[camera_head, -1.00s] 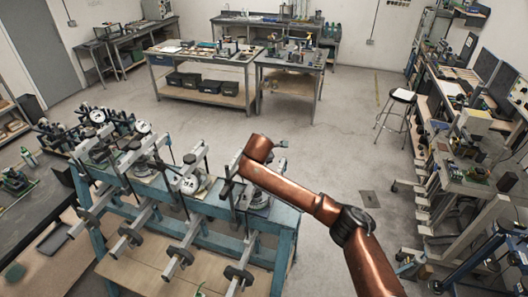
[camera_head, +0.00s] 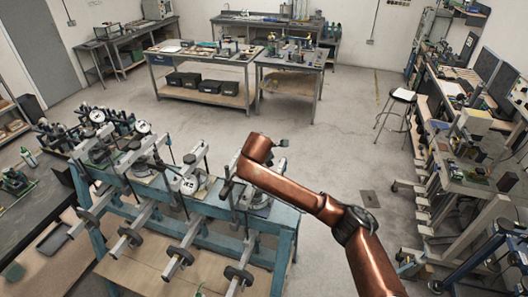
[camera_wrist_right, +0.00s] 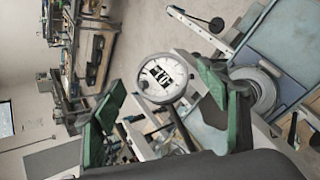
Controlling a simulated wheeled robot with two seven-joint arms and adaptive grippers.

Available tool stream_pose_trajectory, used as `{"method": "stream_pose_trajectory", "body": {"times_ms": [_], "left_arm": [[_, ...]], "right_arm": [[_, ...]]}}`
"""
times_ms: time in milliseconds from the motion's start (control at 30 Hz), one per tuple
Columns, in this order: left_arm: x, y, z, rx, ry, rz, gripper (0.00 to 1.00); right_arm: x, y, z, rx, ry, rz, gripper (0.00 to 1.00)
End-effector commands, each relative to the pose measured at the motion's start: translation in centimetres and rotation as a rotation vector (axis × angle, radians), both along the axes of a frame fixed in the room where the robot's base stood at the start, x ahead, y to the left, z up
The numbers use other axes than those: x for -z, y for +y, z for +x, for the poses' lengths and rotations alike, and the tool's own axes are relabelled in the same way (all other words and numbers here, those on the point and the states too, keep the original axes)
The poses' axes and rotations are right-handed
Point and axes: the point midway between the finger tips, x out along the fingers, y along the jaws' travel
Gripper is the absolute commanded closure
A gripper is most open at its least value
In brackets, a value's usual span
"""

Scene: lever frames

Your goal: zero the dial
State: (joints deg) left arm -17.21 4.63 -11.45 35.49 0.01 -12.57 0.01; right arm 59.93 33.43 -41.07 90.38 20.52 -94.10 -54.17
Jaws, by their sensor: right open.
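A white round dial (camera_wrist_right: 161,78) with bold black marks shows in the right wrist view; its reading is too blurred to tell. My right gripper (camera_wrist_right: 160,84) is open, with its green fingers to the left and right of the dial in that picture. I cannot tell whether either finger touches anything. One white dial (camera_head: 188,185) shows left of my arm. My left gripper is not in view.
Bars with dark round weights (camera_head: 181,255) stick out from the bench's front. A dark table (camera_head: 40,205) with more instruments stands at the left. A stool (camera_head: 403,95) and a cluttered workbench stand at the right. The floor (camera_head: 330,130) behind the bench is clear.

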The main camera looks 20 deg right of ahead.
Motion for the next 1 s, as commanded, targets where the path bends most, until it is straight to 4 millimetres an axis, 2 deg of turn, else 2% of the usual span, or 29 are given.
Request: {"method": "stream_pose_trajectory", "body": {"times_ms": [200, 400, 1000], "left_arm": [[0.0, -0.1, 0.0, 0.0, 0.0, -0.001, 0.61], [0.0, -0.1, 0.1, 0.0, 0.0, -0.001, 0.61], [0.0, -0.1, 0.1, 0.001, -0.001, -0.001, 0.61]], "right_arm": [[-3.2, 1.2, -3.1, -0.001, -0.004, 0.0, 0.32], [-4.9, 1.8, -4.9, 0.0, -0.002, -0.001, 0.32], [-5.3, 2.0, -5.4, 0.002, -0.001, -0.001, 0.32]]}}
